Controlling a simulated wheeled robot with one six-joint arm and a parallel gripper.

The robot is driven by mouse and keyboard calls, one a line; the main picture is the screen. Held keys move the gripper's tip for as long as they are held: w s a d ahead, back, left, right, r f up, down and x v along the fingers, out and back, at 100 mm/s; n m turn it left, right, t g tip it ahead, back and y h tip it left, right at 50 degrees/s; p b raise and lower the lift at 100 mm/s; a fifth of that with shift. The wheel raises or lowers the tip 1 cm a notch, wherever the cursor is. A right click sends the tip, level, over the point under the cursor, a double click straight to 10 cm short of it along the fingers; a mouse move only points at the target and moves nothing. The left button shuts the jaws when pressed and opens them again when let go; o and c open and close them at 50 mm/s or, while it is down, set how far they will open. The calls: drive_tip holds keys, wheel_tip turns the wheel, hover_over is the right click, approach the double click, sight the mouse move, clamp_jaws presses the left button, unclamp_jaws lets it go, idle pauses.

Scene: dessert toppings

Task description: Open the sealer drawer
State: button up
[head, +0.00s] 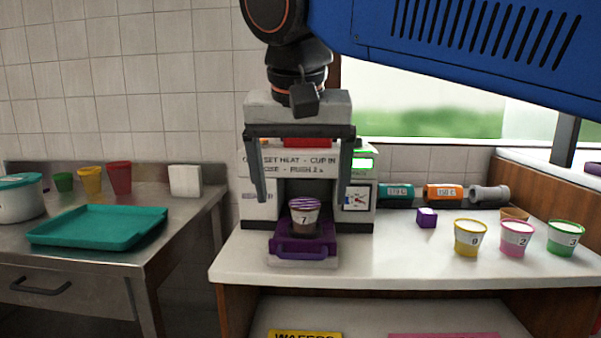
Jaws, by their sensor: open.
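The sealer (262,203) is a white machine on the counter, with printed text on its front, a lit green display and a dial at its right. Its purple drawer (303,246) sits out in front of the body at the bottom. A brown cup marked 7 (304,220) with a purple striped top stands upright on the drawer. My gripper (303,197) is open, its two fingers pointing down in front of the sealer, one on each side of the cup in the picture. I cannot tell whether the fingers touch anything. My gripper hides part of the sealer's top and front.
Yellow (470,238), pink (516,239) and green (565,238) cups stand at the right. A small purple cube (427,218) and several cylinders (444,194) lie behind. A teal tray (100,227) rests on the left table.

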drive_tip(key=shift+v, duration=1.25)
drive_tip(key=w+d+f, duration=0.2)
drive_tip(key=d+f, duration=0.5)
drive_tip(key=d, duration=0.3)
drive_tip(key=s+d+f, duration=0.4)
drive_tip(key=d+f, duration=0.6)
drive_tip(key=f, duration=0.4)
drive_tip(key=s+d+f, duration=0.5)
drive_tip(key=d+f, duration=0.5)
drive_tip(key=f, duration=0.5)
drive_tip(key=shift+s+d, duration=0.2)
drive_tip(key=shift+s, duration=0.05)
